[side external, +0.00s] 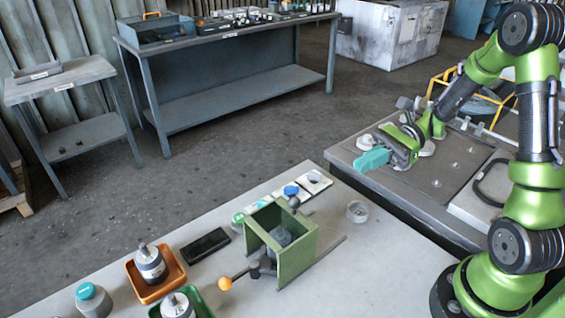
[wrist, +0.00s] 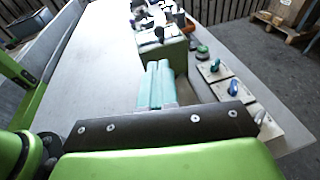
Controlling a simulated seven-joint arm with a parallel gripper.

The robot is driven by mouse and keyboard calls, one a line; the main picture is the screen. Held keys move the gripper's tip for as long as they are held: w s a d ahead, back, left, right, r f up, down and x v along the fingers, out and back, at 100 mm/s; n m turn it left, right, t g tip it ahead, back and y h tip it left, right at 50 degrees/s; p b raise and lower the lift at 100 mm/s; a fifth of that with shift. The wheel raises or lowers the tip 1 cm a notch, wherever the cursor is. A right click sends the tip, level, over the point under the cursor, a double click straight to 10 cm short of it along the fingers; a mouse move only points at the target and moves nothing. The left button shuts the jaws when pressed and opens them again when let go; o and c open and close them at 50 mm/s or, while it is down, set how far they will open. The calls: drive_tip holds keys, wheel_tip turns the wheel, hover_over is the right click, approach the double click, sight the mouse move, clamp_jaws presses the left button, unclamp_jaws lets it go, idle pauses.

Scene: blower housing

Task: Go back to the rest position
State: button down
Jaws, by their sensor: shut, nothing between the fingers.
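My gripper (side external: 371,160) has teal fingers and hangs over the near edge of the dark grey side table, to the right of the main bench. In the wrist view the fingers (wrist: 158,72) lie side by side, shut, with nothing between them. The green blower housing (side external: 298,256) stands on the light grey bench (side external: 365,285), apart from my gripper. In the wrist view the housing (wrist: 165,53) shows beyond my fingertips, partly hidden.
An orange-knobbed lever (side external: 226,283) sticks out beside the housing. The bench's right part is clear.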

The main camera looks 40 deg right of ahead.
drive_tip(key=s+f+n+g+h, duration=0.2)
drive_tip(key=s+n+g+h, duration=0.1)
drive_tip(key=s+n+h, duration=0.45)
drive_tip(key=a+r+n+t+h, duration=0.4)
drive_tip(key=r+n+t+h, duration=0.2)
drive_tip(key=r+n, duration=0.3)
wheel_tip(320, 180, up, 2)
drive_tip(key=shift+r+t, duration=0.1)
drive_tip(key=shift+t, duration=0.4)
drive_tip(key=c, duration=1.8)
unclamp_jaws()
